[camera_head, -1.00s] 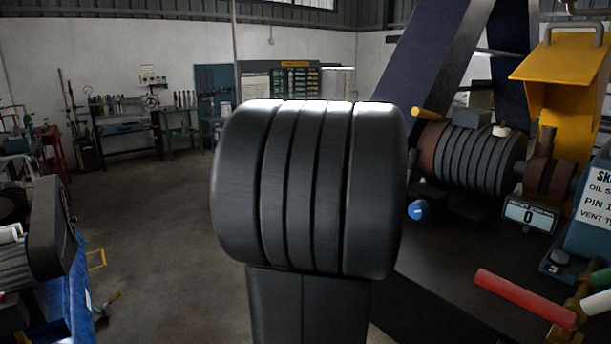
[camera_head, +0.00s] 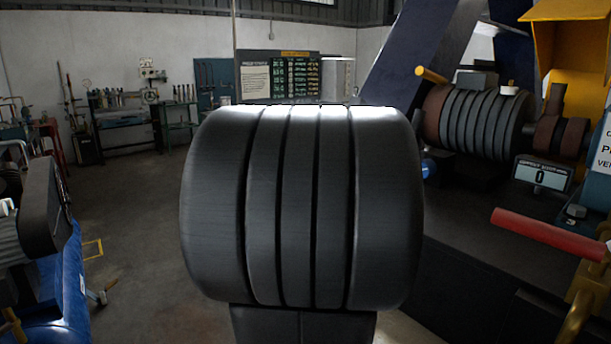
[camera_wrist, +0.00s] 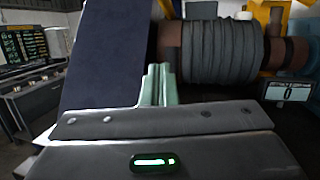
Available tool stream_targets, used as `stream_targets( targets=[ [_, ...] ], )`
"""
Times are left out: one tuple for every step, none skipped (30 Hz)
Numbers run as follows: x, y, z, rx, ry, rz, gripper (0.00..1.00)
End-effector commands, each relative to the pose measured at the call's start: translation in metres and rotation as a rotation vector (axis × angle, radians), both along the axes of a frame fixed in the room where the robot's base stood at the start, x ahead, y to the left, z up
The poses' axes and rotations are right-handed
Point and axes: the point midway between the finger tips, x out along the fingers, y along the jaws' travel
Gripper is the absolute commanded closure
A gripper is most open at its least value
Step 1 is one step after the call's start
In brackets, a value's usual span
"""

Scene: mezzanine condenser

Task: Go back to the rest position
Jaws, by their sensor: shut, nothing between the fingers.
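My gripper (camera_wrist: 157,85) shows in the wrist view as two pale green fingers held together, with nothing between them. Its dark housing with a green light fills the bottom of that view. The fingers stand in front of a dark blue slanted beam (camera_wrist: 105,55) and just left of a ribbed grey cylinder (camera_wrist: 222,50); whether they touch anything I cannot tell. In the head view a large dark rounded link of my arm fills the middle, and the gripper is not visible there.
At the right of the head view are the ribbed cylinder (camera_head: 475,122), a display reading 0 (camera_head: 543,176), a red-handled bar (camera_head: 548,235) and a yellow housing (camera_head: 578,60). A blue machine (camera_head: 65,290) stands at lower left. Open floor (camera_head: 140,215) lies between, with workbenches behind.

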Motion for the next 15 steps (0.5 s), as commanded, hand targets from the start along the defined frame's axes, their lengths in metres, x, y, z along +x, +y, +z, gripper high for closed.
stream_targets(
  targets=[
    [-0.001,0.001,-0.007,-0.009,-0.008,0.000,1.00],
    [-0.001,0.002,-0.008,-0.015,-0.013,0.000,1.00],
    [-0.002,0.003,-0.009,-0.024,-0.020,-0.001,1.00],
    [-0.003,0.003,-0.010,-0.030,-0.024,-0.001,1.00],
    [-0.003,0.004,-0.010,-0.036,-0.029,0.000,1.00],
    [-0.004,0.005,-0.011,-0.046,-0.036,0.000,1.00],
    [-0.004,0.005,-0.012,-0.050,-0.041,0.000,1.00],
    [-0.005,0.006,-0.013,-0.058,-0.047,0.000,1.00],
    [-0.005,0.007,-0.014,-0.067,-0.053,0.000,1.00],
    [-0.006,0.007,-0.015,-0.073,-0.058,0.000,1.00],
    [-0.006,0.008,-0.016,-0.080,-0.063,0.000,1.00],
    [-0.007,0.009,-0.017,-0.088,-0.071,0.000,1.00],
    [-0.007,0.009,-0.018,-0.094,-0.076,0.001,1.00],
    [-0.008,0.010,-0.019,-0.101,-0.080,0.000,1.00],
    [-0.008,0.011,-0.020,-0.110,-0.087,0.000,1.00]
  ],
)
